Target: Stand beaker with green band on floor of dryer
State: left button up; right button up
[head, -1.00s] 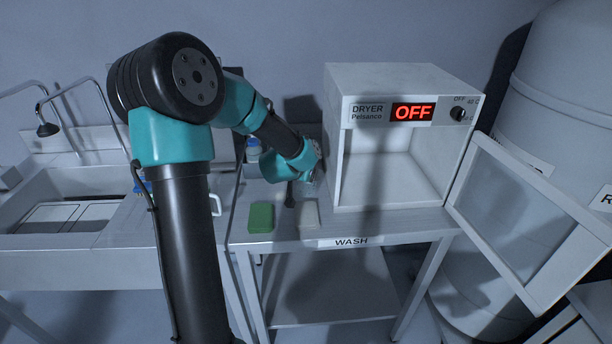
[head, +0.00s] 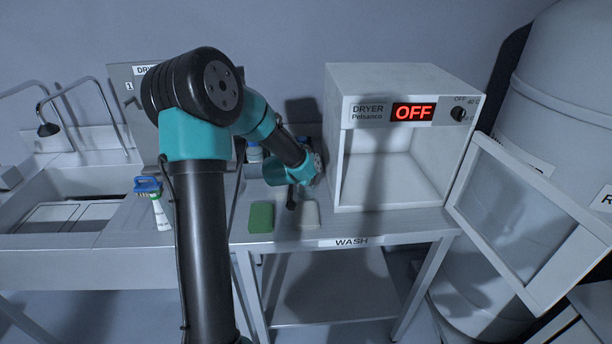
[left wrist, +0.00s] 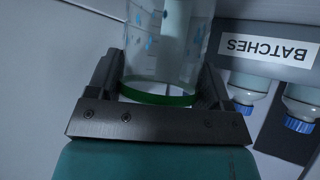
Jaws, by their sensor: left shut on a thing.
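The beaker with the green band (left wrist: 165,45) is clear glass with pale blue marks, and its green band (left wrist: 158,96) shows close to my palm in the left wrist view. My left gripper (left wrist: 161,80) is shut on it, one finger on each side. In the head view my gripper is beside the dryer's left wall, and I cannot make out the beaker there. The dryer (head: 335,140) is a white box with its front open and a red OFF display. Its floor (head: 392,183) looks bare. My right gripper is in neither view.
The dryer's door (head: 520,220) hangs open to the right. A green block (head: 261,217) and a pale block (head: 305,214) lie on the bench left of the dryer. A blue brush (head: 147,184) stands by the sink.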

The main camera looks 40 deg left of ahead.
pick_arm(q)
jog(key=shift+f, duration=0.1)
jog(key=o, duration=1)
jog(key=shift+o, duration=0.2)
jog(key=shift+r, duration=0.2)
jog(key=v, duration=1.2)
